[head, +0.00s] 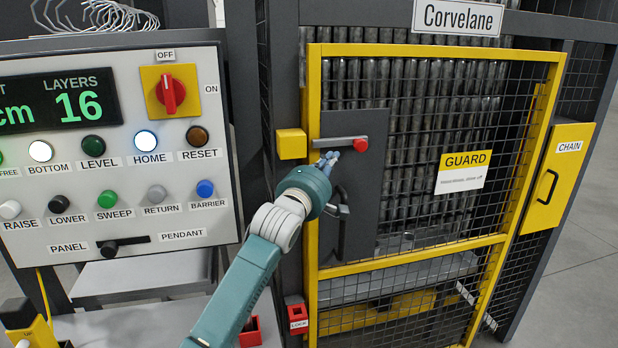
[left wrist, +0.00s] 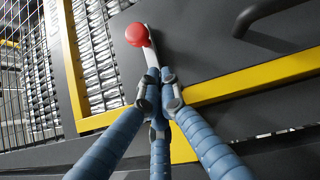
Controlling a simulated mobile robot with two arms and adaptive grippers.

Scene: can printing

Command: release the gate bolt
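The gate bolt (head: 330,142) is a grey bar with a red knob (head: 361,145) at its right end, lying level across the dark plate (head: 352,122) of the yellow-framed gate. Its left end is beside a yellow block (head: 291,144). My left gripper (head: 330,156) is at the bar, just below it and left of the knob. In the left wrist view the blue fingers of my gripper (left wrist: 160,75) are drawn together at the tips, over the grey bar (left wrist: 150,50), short of the red knob (left wrist: 137,34). I cannot tell whether they touch the bar. My right gripper is not in view.
A dark handle (head: 340,205) projects from the plate below the bolt, close to my left wrist. The control panel (head: 190,235) stands to the left. A yellow chain cover (head: 560,180) is on the right. Wire mesh fills the gate, with cans behind it.

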